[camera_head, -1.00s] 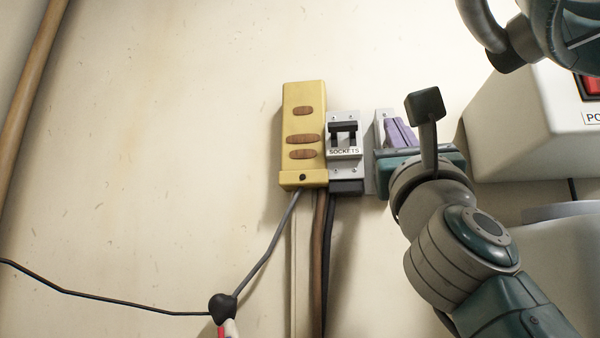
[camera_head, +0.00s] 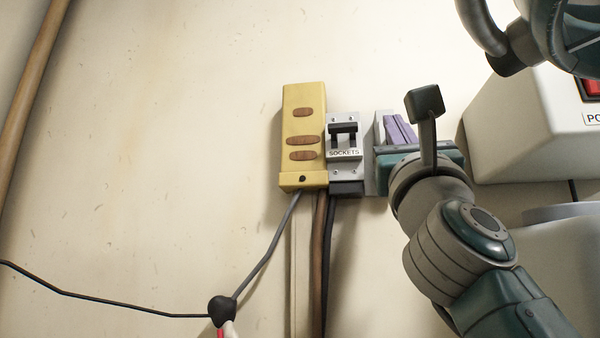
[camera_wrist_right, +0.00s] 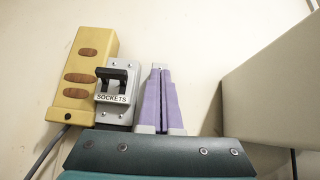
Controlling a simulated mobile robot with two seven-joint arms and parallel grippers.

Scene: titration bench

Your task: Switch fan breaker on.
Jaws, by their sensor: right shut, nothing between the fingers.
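My right gripper (camera_head: 392,116) is in front of the wall, just right of the breaker labelled SOCKETS (camera_head: 345,174). Its purple fingers are together with nothing between them and point up toward the wall. They also show in the right wrist view (camera_wrist_right: 160,68). A light grey housing (camera_head: 379,127) shows at the fingers' left edge, behind them. Most of it is hidden by the gripper, and no fan label or lever is readable. I cannot tell whether the fingers touch it. My left gripper is not in view.
A yellow box (camera_head: 303,94) with brown oval patches adjoins the SOCKETS breaker on the left. Cables run down below both. A large cream box (camera_head: 530,135) with a red switch (camera_head: 592,86) stands close on the right. The wall above is clear.

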